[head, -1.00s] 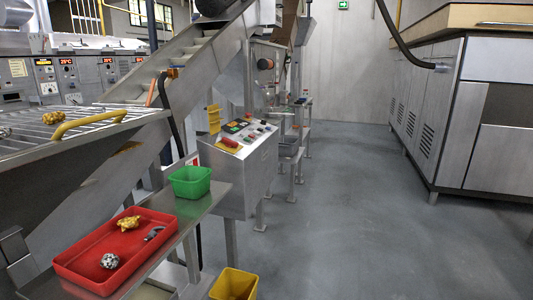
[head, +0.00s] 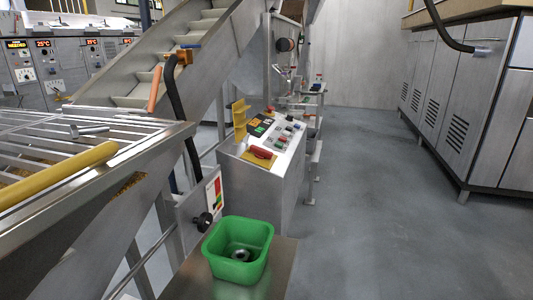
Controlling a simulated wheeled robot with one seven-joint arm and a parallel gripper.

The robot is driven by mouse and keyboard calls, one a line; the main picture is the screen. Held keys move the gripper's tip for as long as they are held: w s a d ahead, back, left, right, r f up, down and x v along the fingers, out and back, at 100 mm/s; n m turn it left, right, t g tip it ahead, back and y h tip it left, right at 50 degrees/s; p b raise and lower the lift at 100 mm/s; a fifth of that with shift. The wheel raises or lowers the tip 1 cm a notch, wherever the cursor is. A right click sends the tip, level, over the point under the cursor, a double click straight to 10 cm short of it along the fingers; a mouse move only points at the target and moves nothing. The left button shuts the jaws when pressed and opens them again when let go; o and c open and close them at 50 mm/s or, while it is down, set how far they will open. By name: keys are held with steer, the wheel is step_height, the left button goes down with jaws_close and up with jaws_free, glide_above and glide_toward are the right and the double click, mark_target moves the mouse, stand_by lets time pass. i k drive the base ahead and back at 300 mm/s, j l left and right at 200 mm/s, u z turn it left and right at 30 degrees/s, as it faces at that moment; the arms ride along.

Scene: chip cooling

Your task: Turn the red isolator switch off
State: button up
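The red isolator switch (head: 260,153) is a red handle on a yellow plate at the near left corner of a sloped control panel (head: 284,144). The panel tops a grey steel cabinet (head: 287,193) near the middle of the head view. The handle seems to lie roughly across the plate; its exact setting is too small to read. My gripper is not in view.
A green bin (head: 238,252) with a metal part inside stands on a steel shelf (head: 273,281) in front of the cabinet. A grated table with a yellow handle (head: 62,173) fills the left. An inclined conveyor (head: 172,50) rises behind. Grey floor (head: 383,200) is open on the right.

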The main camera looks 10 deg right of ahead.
mark_target(261, 153)
steer(key=i+l, duration=0.5)
steer(key=i, duration=0.15)
steer(key=i+l, duration=1.05)
steer(key=i, duration=0.25)
steer(key=i+l, duration=0.55)
steer(key=i+z, duration=0.05)
steer(key=i, duration=0.05)
